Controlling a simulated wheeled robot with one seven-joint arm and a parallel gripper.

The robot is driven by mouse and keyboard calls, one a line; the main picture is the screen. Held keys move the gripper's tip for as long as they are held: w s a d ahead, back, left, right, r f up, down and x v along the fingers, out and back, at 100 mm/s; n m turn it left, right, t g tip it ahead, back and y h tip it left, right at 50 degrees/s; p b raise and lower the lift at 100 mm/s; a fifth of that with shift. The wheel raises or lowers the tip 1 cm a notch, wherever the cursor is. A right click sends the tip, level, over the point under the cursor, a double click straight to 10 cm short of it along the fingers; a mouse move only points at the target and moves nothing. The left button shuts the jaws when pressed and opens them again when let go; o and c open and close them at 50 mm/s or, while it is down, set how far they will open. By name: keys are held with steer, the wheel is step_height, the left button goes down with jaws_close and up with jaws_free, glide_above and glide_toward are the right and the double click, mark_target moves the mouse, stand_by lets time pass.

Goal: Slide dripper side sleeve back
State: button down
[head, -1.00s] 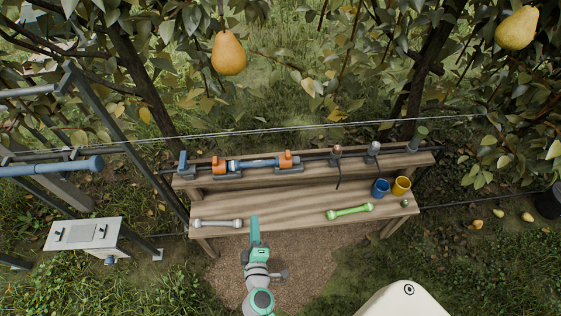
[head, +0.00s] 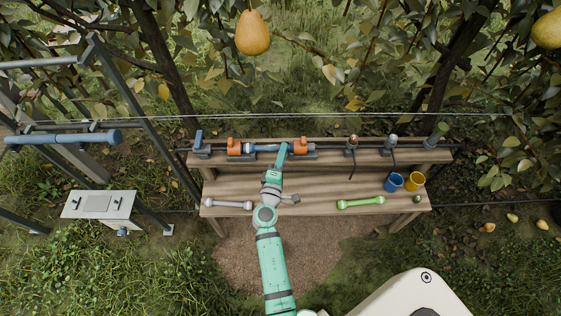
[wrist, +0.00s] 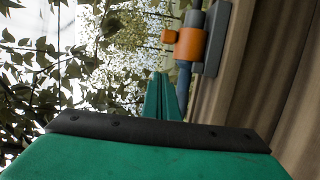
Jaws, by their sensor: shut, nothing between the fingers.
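A dark pipe runs along the bench's back shelf, with a blue coupling piece (head: 262,148) between a left orange sleeve (head: 234,147) and a right orange sleeve (head: 300,148). I cannot tell which sleeve is the dripper-side one. My green gripper (head: 283,148) is shut and empty, its tips close to the left side of the right orange sleeve, partly covering the blue piece there. In the wrist view, the shut fingers (wrist: 163,92) point toward an orange sleeve (wrist: 190,44) on a grey mount, at upper right. Contact cannot be told.
A blue-handled valve (head: 200,145) stands at the left end. Upright fittings (head: 390,144) stand to the right. A grey tool (head: 229,204), a green tool (head: 360,202), a blue cup (head: 393,182) and a yellow cup (head: 415,181) are on the lower bench. A pear (head: 252,33) hangs above.

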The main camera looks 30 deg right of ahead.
mark_target(300, 143)
steer(key=shift+x, duration=0.95)
steer(key=shift+s+d, duration=0.65)
steer(key=shift+d, duration=0.35)
steer(key=shift+s+d, duration=0.4)
steer(key=shift+d, duration=0.3)
